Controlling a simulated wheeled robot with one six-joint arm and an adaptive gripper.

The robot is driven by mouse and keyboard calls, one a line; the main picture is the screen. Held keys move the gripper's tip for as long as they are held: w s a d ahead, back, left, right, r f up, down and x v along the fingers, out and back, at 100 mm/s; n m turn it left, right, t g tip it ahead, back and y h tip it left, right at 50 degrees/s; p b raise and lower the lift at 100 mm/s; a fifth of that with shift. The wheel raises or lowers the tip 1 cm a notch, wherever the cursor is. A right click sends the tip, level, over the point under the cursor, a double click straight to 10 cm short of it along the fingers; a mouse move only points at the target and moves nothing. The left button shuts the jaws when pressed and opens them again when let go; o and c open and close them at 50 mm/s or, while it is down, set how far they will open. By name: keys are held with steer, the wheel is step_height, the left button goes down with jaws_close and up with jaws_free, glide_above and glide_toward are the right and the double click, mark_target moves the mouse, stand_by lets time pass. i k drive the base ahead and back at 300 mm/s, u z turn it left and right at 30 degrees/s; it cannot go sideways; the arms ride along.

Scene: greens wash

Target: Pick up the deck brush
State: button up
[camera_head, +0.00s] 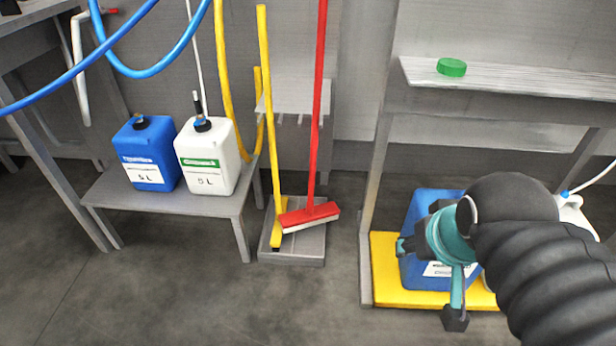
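The red deck brush (319,110) stands upright in the middle of the view, its long red handle running out of the top of the picture. Its red head (309,214) with pale bristles sits slightly tilted at a low grey tray. A yellow long-handled tool (267,95) stands just left of it, its yellow foot partly behind the brush head. My gripper (428,283) is at the lower right, well apart from the brush, in front of a blue canister. Its two dark fingertips are spread, with nothing seen held between them.
The grey tray (291,258) is on the floor. A low bench (205,205) at left bears a blue canister (146,150) and a white canister (208,158). At right, a grey table (470,105) stands over a yellow tray (386,275). Floor in front is clear.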

mark_target(312, 216)
steer(key=k, duration=0.5)
steer(key=u, duration=2.2)
steer(key=i, duration=1.7)
steer(key=z, duration=2.35)
